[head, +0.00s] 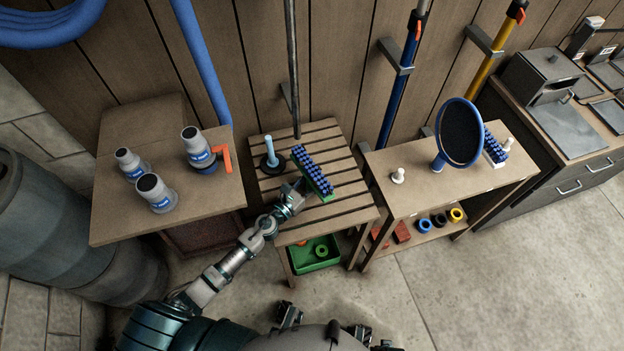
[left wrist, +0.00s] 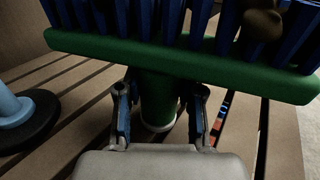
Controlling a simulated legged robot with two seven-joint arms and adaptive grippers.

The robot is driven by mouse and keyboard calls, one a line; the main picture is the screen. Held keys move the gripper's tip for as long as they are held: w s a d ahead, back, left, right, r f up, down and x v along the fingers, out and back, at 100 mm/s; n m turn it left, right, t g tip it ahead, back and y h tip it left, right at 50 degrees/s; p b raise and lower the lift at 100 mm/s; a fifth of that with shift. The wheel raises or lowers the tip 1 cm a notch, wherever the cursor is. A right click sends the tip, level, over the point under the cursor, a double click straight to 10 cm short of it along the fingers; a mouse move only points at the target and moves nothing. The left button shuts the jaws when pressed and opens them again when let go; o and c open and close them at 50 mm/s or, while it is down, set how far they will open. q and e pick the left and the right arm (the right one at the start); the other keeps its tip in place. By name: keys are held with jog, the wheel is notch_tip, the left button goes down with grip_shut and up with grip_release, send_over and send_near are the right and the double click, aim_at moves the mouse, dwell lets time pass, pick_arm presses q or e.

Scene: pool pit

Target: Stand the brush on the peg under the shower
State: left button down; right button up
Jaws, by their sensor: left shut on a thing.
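The brush (head: 313,172) has a long green back with blue bristles. My left gripper (head: 297,193) is over the slatted wooden table (head: 345,190). In the left wrist view its two fingers (left wrist: 160,122) are shut on the green neck (left wrist: 155,98) under the brush back (left wrist: 180,62), with the bristles upward. The light-blue peg (head: 270,150) stands upright on a round black base, left of the brush and apart from it; it also shows at the left of the left wrist view (left wrist: 14,108). A dark vertical pipe (head: 292,70) rises behind the table.
A table (head: 110,220) with several grey-white fittings and an orange-red part stands left. A right table (head: 430,178) holds a round blue-rimmed pad (head: 460,133) and another blue-bristled brush (head: 494,146). A green tray (head: 314,262) sits below the slatted top. Poles hang behind.

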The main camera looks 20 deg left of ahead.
pick_arm(q)
jog(key=shift+c, duration=0.9)
grip_release()
jog(key=shift+v, duration=1.45)
jog(key=shift+b+v, duration=0.7)
jog(key=shift+v, duration=1.6)
jog(key=shift+b+v, duration=0.5)
jog(key=shift+v, duration=1)
jog(key=shift+s+a, duration=0.1)
jog(key=shift+s, duration=0.15)
pick_arm(e)
jog(key=f, duration=0.1)
jog(key=s+f, duration=0.1)
jog(key=shift+s+f, duration=0.1)
jog(key=shift+f, duration=0.3)
